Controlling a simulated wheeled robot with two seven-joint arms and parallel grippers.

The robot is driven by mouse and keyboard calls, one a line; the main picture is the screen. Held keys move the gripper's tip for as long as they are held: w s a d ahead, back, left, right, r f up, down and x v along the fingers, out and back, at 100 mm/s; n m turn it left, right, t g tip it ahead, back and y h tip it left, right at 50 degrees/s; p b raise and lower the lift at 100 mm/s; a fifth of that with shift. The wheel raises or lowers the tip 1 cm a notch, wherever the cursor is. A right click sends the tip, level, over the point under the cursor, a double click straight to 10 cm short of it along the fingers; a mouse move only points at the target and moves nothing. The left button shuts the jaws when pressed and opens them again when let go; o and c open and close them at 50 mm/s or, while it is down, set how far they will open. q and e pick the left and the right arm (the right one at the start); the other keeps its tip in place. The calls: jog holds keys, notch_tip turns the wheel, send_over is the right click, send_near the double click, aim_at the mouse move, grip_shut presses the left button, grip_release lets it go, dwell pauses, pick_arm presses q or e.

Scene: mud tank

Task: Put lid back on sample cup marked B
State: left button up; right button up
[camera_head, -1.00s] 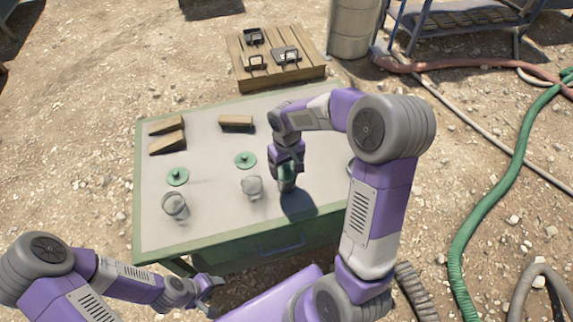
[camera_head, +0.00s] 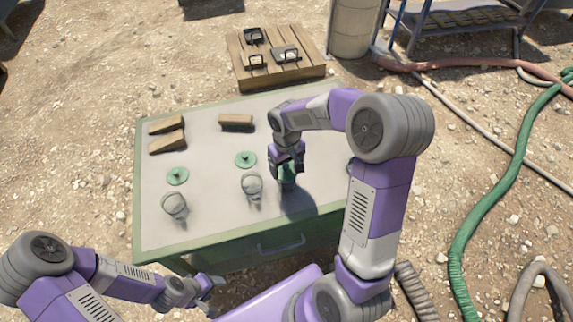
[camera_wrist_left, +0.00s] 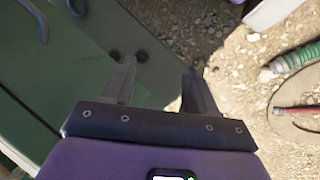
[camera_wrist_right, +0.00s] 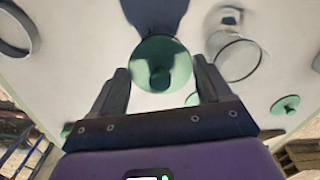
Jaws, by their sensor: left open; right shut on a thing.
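Two other clear cups, a middle one (camera_head: 252,185) and a left one (camera_head: 175,206), stand open. Two green lids, one left (camera_head: 177,176) and one centre (camera_head: 245,159), lie on the table. No letter is readable. My left gripper (camera_wrist_left: 158,66) is open and empty beyond the table's front edge.
Wooden wedges (camera_head: 167,143) and a wooden block (camera_head: 236,122) lie at the back of the green-edged table (camera_head: 137,190). A dark ring (camera_wrist_right: 14,30) lies at the right, partly hidden by my arm. A wooden pallet (camera_head: 277,72) stands behind.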

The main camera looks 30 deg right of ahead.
jog(key=o, duration=0.9)
jog(key=shift+o, duration=0.2)
jog(key=shift+r, duration=0.1)
jog(key=shift+r+p, duration=2.9)
jog(key=shift+r, duration=0.55)
grip_shut()
jog(key=shift+f, duration=0.2)
